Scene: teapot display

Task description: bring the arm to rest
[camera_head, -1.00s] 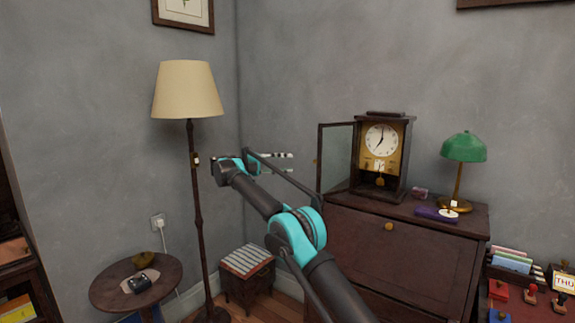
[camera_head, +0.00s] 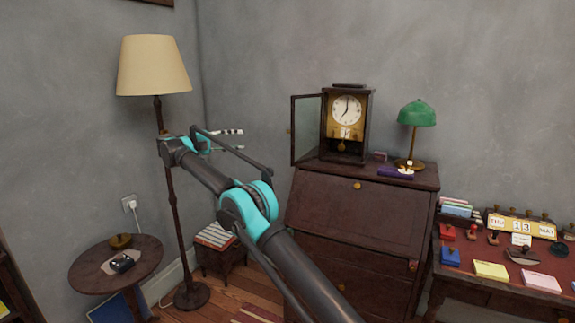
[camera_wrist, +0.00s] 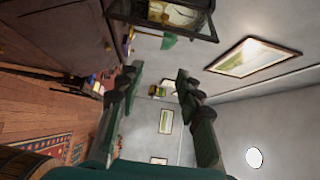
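My arm reaches up and left across the middle of the head view, in front of the desk cabinet and the corner. My gripper (camera_head: 232,140) is at its far end, between the floor lamp and the clock in the picture. In the wrist view my gripper (camera_wrist: 158,82) shows two dark fingers set well apart, with nothing between them. It is held in the air and touches nothing that I can see.
A floor lamp (camera_head: 153,66) and round side table (camera_head: 88,272) stand left. A clock (camera_head: 347,112) with its glass door open and a green lamp (camera_head: 416,113) stand on the desk cabinet (camera_head: 345,213). A red-topped desk (camera_head: 451,271) is at right.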

